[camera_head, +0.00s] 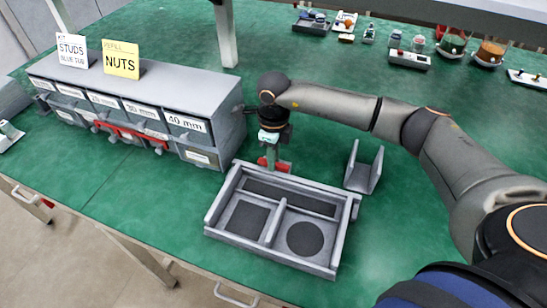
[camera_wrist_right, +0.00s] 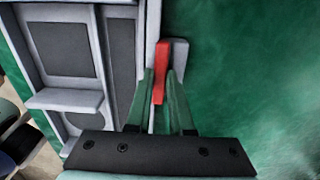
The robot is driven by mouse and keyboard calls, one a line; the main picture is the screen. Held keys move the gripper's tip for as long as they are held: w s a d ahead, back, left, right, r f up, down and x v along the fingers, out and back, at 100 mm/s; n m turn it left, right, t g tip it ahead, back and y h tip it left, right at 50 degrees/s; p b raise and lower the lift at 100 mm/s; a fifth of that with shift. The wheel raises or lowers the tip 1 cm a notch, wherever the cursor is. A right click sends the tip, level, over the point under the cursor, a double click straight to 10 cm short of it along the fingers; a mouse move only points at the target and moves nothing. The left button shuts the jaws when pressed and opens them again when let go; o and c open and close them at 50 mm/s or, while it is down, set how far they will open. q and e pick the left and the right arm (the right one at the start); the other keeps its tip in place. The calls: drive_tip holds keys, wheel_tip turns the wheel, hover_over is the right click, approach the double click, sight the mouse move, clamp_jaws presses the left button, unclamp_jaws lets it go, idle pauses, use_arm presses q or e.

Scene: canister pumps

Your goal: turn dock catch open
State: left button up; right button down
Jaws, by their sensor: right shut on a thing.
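The dock (camera_head: 210,211) is a grey tray on the green bench, with a long slot, a square dark recess and a round dark recess. Its red catch (camera_head: 263,162) is at the far edge, partly hidden by my right gripper (camera_head: 274,163). In the right wrist view the catch (camera_wrist_right: 161,72) is a narrow red lever beside the dock wall (camera_wrist_right: 152,25), over a grey block (camera_wrist_right: 180,52). My right gripper (camera_wrist_right: 163,88) points down and is shut on the lever, one finger on each side. The recesses look empty. My left gripper is not in view.
A grey drawer cabinet (camera_head: 150,88) with a red bar (camera_head: 130,130) across its front stands left of the dock. A small grey bracket (camera_head: 362,172) stands to the right, under my right arm. Several small items and jars line the back.

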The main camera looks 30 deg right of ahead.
drive_tip(key=c, duration=0.8)
unclamp_jaws()
drive_tip(key=shift+r, duration=0.15)
wheel_tip(320, 180, up, 12)
drive_tip(key=shift+r, duration=0.15)
